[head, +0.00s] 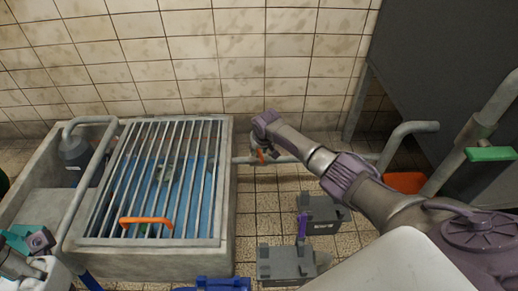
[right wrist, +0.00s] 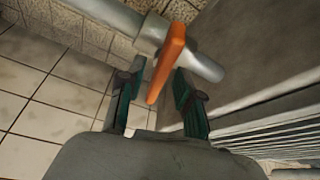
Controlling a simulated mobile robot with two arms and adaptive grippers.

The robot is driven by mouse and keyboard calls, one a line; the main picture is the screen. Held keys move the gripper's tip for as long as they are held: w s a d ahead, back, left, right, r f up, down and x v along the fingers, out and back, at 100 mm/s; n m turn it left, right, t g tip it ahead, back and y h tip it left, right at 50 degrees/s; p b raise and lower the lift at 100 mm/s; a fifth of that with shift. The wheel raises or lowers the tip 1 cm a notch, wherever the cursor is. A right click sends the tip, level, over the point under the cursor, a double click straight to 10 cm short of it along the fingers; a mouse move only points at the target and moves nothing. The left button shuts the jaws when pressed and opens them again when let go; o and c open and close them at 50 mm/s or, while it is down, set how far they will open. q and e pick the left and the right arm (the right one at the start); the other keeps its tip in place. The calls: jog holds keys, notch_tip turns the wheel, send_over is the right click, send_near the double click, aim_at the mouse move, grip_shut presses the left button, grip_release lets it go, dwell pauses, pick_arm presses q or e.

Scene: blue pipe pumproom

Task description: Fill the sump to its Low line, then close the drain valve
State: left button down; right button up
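The concrete sump (head: 228,180) stands at the left under a barred grate (head: 150,240) with an orange handle (head: 147,221). Blue water (head: 140,180) shows between the bars; I cannot make out a Low line. The valve's orange lever (head: 261,155) is on the grey pipe (head: 280,159) to the right of the sump. My right gripper (right wrist: 160,72) is open; the lever (right wrist: 168,62) lies between its fingertips, with gaps visible in the right wrist view. My left gripper (head: 18,240) is at the lower left edge, partly cut off; its opening is unclear.
Grey toolboxes (head: 285,262) stand on the tiled floor right of the sump, and a blue box (head: 215,284) is at the bottom edge. A dark grey pump (head: 75,150) is at the sump's left. A large grey panel (head: 430,60) and a green-handled pipe (head: 488,154) are at right.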

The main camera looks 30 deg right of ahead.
jog(key=shift+r, duration=0.15)
jog(key=v, duration=1.1)
jog(key=shift+s+r, duration=0.2)
jog(key=shift+r, duration=0.15)
jog(key=shift+a, duration=0.1)
